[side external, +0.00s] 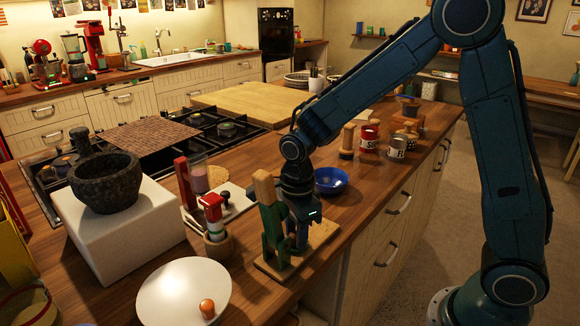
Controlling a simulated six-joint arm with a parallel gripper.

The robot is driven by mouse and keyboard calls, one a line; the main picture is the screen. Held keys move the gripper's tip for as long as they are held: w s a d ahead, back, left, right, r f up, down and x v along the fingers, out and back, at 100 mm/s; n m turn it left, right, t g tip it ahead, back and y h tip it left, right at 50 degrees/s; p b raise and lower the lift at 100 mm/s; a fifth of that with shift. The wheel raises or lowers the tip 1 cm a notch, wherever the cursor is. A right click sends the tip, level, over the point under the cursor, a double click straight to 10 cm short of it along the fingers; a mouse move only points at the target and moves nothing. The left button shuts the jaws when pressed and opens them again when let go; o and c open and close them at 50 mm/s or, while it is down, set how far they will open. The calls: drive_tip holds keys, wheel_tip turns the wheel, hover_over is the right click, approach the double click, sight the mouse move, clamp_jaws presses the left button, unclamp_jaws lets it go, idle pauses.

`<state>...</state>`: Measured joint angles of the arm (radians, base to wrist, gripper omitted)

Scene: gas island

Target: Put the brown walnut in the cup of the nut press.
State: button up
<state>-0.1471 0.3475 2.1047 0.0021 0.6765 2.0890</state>
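The green nut press (274,240) stands upright on a wooden board (322,234) near the front edge of the counter, with a pale wooden block at its top. My gripper (300,240) points down right beside the press, low over the board. The press partly covers its fingers, so I cannot tell whether they are open or shut or hold anything. The cup of the press cannot be made out from this side. A small orange-brown rounded object (207,308) lies on a white plate (178,283); I cannot tell whether it is the walnut. No other walnut is clearly visible.
A blue bowl (331,181) stands behind my gripper. A red-topped figure (212,211) in a wooden pot stands left of the press. A stone mortar (106,184) sits on a white block (125,235). Tins (396,147) and wooden items stand farther back.

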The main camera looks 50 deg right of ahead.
drive_tip(key=o, duration=0.4)
drive_tip(key=shift+s+f, duration=0.2)
drive_tip(key=shift+f, duration=0.45)
drive_tip(key=shift+c, duration=0.2)
drive_tip(key=shift+o, duration=0.2)
drive_tip(key=shift+a, duration=0.1)
drive_tip(key=shift+r, duration=0.1)
wheel_tip(320, 180, up, 13)
drive_tip(key=shift+w+r, duration=0.15)
